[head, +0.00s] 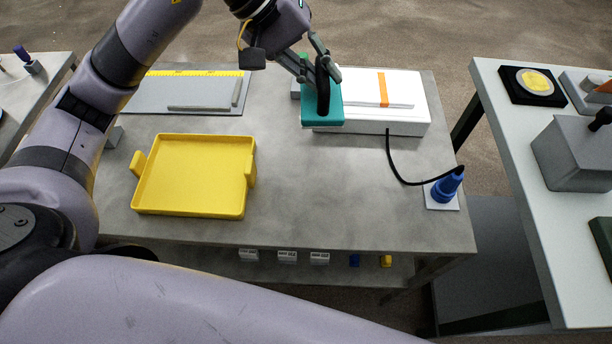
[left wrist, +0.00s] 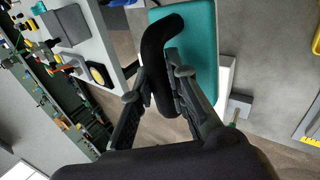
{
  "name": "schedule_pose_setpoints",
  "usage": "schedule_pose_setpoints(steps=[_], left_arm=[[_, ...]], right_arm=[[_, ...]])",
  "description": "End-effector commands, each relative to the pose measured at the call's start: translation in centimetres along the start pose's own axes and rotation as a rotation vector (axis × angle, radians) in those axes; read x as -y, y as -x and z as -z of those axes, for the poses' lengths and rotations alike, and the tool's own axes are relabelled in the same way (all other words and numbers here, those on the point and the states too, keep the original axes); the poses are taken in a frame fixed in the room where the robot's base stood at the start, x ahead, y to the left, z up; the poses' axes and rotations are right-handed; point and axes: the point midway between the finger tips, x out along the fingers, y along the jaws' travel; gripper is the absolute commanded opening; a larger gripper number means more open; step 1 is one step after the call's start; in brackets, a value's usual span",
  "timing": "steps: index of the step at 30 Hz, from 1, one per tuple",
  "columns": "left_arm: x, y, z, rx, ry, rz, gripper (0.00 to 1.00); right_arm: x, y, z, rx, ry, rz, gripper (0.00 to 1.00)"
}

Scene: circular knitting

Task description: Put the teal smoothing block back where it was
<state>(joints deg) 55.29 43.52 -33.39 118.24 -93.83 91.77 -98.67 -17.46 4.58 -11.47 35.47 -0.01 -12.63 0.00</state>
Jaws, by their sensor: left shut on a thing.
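The teal smoothing block (head: 311,112) has a black upright handle. My left gripper (head: 322,75) is shut on that handle at the back of the grey table. In the head view the block overlaps the left end of the white box; whether it rests there or hangs just above I cannot tell. In the left wrist view the teal block (left wrist: 195,60) fills the upper middle, with its black handle between the fingers of my left gripper (left wrist: 165,80). My right gripper is not in view.
A yellow tray (head: 195,212) stands at the table's left front. A grey board with a yellow ruler (head: 180,73) lies behind it. The white box (head: 410,122) carries an orange strip. A black cable runs to a blue plug (head: 447,187). The table's middle is clear.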

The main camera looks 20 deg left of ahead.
Motion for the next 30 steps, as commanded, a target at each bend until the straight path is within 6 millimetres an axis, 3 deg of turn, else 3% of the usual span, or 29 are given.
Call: schedule_pose_setpoints(steps=[3, 7, 21, 30], left_arm=[[0.8, 1.2, -0.7, 0.031, -0.042, -0.003, 0.00], [1.8, 0.6, -0.9, 0.047, -0.058, -0.002, 0.00], [8.7, -8.9, -1.1, 0.049, -0.055, -0.002, 0.00], [10.7, -11.7, -0.9, 0.044, -0.060, -0.004, 0.00]], right_arm=[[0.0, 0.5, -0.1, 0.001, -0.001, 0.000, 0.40], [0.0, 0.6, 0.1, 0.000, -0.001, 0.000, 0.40], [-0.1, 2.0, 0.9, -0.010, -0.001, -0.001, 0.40], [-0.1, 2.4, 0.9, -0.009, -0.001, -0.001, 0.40]])
